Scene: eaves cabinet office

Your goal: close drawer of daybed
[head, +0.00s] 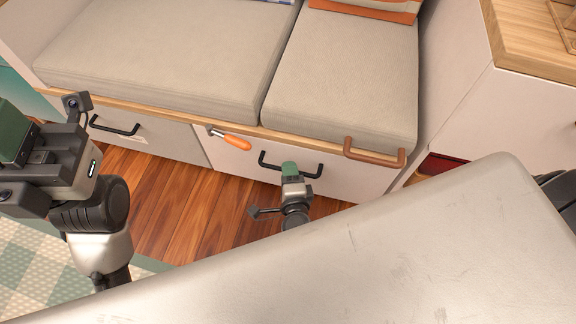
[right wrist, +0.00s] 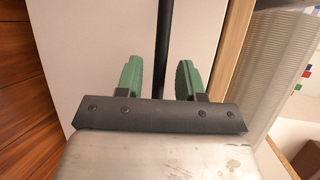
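The daybed (head: 190,45) has beige cushions over a wooden rim, with two drawer fronts below. The right drawer front (head: 345,185) is pale and carries a black bar handle (head: 310,173). My right gripper (head: 290,170) is at this handle. In the right wrist view its green fingers (right wrist: 158,80) stand apart on both sides of the black handle bar (right wrist: 163,35), with gaps visible. The left drawer front (head: 165,135) has its own black handle (head: 115,128). How far either drawer stands out is hard to tell. My left gripper (head: 18,130) is at the left edge, its fingertips partly cut off.
An orange-handled tool (head: 235,141) lies at the rim above the right drawer. A brown U-shaped handle (head: 375,155) shows near the right corner. A wood-topped cabinet (head: 515,100) stands at right. Wooden floor (head: 175,205) and a checked rug (head: 40,260) lie in front.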

